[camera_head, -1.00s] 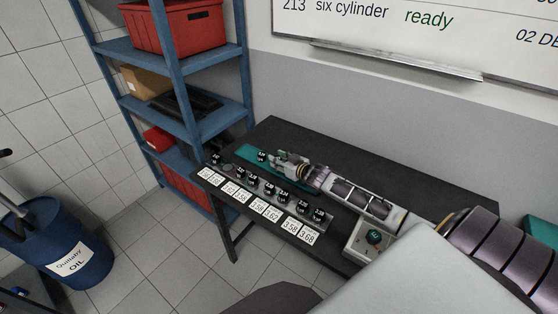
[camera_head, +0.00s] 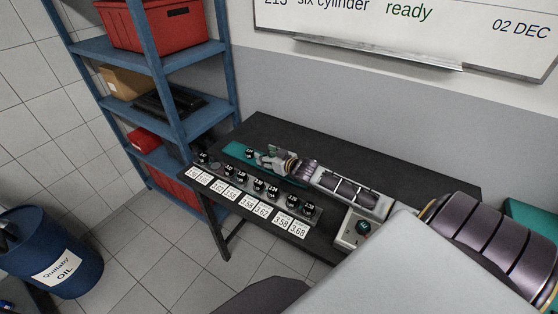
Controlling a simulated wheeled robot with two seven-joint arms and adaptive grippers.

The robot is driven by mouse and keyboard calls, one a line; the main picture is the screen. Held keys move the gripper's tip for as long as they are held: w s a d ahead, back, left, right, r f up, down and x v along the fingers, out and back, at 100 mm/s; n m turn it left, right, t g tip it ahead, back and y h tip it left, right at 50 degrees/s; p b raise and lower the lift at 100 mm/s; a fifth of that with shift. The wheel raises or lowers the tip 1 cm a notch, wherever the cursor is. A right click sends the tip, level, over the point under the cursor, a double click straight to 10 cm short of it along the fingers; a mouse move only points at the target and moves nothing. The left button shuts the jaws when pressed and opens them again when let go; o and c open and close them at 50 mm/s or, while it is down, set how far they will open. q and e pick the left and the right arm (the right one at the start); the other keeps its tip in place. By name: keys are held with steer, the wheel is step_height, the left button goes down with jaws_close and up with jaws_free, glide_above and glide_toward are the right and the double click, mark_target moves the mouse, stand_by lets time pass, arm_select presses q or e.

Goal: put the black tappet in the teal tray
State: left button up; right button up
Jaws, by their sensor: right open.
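A black tappet (camera_head: 250,153) with a pale label on top stands on the teal tray (camera_head: 236,149) at the left part of the dark workbench. My right gripper (camera_head: 260,158) is open and empty, just right of this tappet, with its fingers pointing left over the tray. The gripper and arm cover part of the tray. I cannot tell whether the fingers touch the tappet. My left gripper is not in view.
A rack (camera_head: 241,188) along the bench's front edge holds several black tappets above number cards. A gauge box (camera_head: 352,238) with a teal-topped piece stands right of it. The bench top (camera_head: 330,150) behind my arm is clear. Blue shelving (camera_head: 172,70) stands left.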

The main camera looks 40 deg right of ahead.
steer(key=shift+s+a+f, duration=0.1)
steer(key=shift+s+f, duration=0.05)
steer(key=shift+f, duration=0.15)
steer(key=shift+s, duration=0.15)
steer(key=shift+s+d+r, duration=0.1)
steer(key=shift+s+r, duration=0.3)
steer(key=shift+s, duration=0.25)
steer(key=shift+s+d+r, duration=0.1)
steer(key=shift+s+r, duration=0.3)
steer(key=shift+s, duration=0.2)
steer(key=shift+p+v, duration=0.3)
steer(key=shift+v, duration=4.1)
steer(key=shift+r, duration=0.15)
